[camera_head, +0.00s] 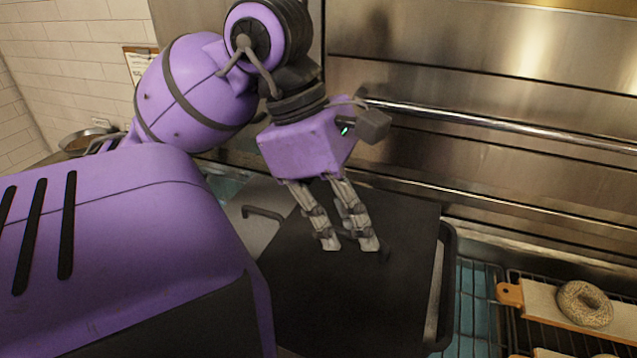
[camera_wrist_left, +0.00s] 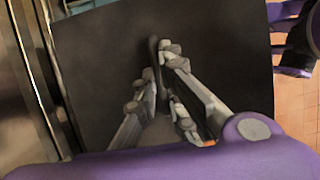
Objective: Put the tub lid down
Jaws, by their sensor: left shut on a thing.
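The tub lid (camera_head: 390,295) is a flat dark panel lying over or just above a metal tub (camera_head: 240,232); I cannot tell whether it touches the rim. It looks about level. My left gripper (camera_head: 350,247) reaches down to the lid's middle and is shut on its dark handle. In the left wrist view the lid (camera_wrist_left: 100,75) fills the middle, and the handle (camera_wrist_left: 152,50) runs between the fingertips (camera_wrist_left: 160,65). The lid hides the tub's inside.
A wire rack over a blue surface stands to the right, with a board (camera_head: 510,294) carrying a seeded bagel (camera_head: 584,304). A metal rail (camera_head: 480,117) crosses the steel back wall. A metal bowl (camera_head: 82,140) sits at the far left.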

